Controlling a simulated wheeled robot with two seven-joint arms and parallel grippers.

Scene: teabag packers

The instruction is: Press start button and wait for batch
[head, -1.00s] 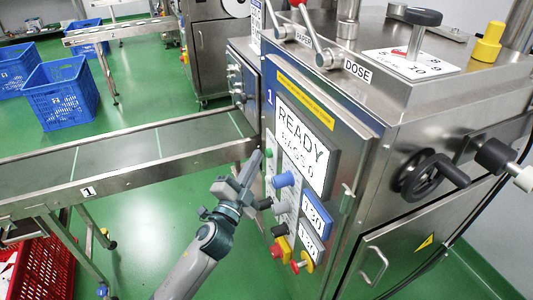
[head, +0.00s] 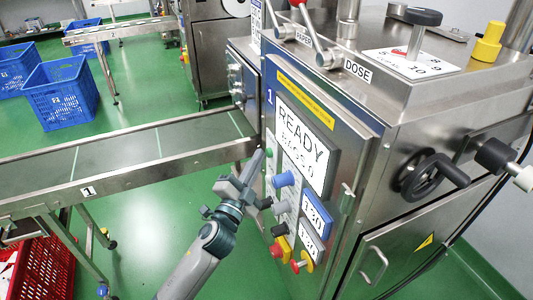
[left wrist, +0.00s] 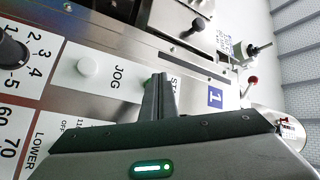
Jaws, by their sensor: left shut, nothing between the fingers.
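The machine's control panel (head: 285,215) carries a display (head: 303,145) reading READY with a smaller line below. A green button (head: 269,153) sits at the panel's upper left edge. My left gripper (head: 257,160) is shut and empty, its fingertips right beside the green button; I cannot tell whether they touch. In the left wrist view the closed fingers (left wrist: 157,95) lie over the panel by a partly covered label (left wrist: 174,82) starting "STA". They hide most of the button there. A white button (left wrist: 88,65) is beside the JOG label. My right gripper is out of view.
A conveyor (head: 120,160) runs left from the machine. Blue crates (head: 62,95) and a red crate (head: 45,262) stand on the floor.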

